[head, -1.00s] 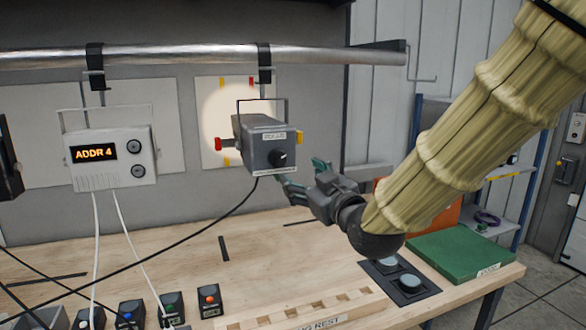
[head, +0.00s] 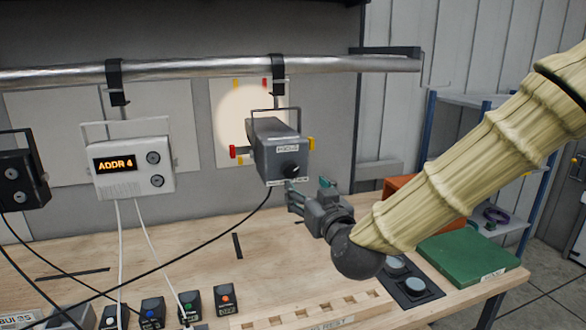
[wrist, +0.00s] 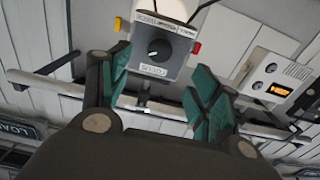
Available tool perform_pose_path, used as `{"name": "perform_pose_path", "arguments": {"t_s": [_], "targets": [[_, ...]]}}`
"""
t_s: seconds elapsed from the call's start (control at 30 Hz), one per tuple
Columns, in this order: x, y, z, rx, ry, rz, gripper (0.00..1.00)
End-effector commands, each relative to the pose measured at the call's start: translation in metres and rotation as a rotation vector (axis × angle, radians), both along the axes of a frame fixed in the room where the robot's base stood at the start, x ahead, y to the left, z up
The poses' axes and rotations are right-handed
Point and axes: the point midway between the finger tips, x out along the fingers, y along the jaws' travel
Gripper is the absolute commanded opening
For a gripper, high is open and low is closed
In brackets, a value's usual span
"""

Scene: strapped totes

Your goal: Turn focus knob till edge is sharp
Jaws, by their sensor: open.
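The grey lamp housing (head: 268,140) hangs from the metal pipe, with a red knob at its left and a yellow one at its right. Its black focus knob (head: 290,171) is on the near face, and shows in the wrist view (wrist: 159,48) with a white pointer line. A pale round light spot (head: 230,118) lies on the board behind; its rim looks a little soft, though the picture is small. My gripper (head: 292,197) is open just below the knob in the head view. In the wrist view its teal fingers are spread either side of the knob, apart from it.
A white box (head: 130,168) reading "ADDR 4" hangs left of the lamp. A black cable runs from the lamp across the wooden bench (head: 190,258). A green case (head: 460,257) and an orange box (head: 400,187) are at the right. Small button boxes stand in front.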

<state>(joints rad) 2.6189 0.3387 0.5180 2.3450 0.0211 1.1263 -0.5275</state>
Motion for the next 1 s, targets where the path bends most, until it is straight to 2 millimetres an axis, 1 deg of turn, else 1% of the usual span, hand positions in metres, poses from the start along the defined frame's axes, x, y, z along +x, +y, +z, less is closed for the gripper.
{"name": "perform_pose_path", "arguments": {"t_s": [0.17, 0.5, 0.63, 0.8, 1.0], "targets": [[0.018, 0.006, 0.002, -0.001, 0.0, 0.0, 0.62], [0.063, 0.02, 0.002, -0.002, -0.001, 0.0, 0.62], [0.078, 0.026, 0.002, -0.002, -0.001, 0.001, 0.62], [0.092, 0.03, 0.001, -0.002, -0.002, 0.001, 0.62], [0.098, 0.032, 0.001, -0.001, -0.003, 0.001, 0.62]]}}
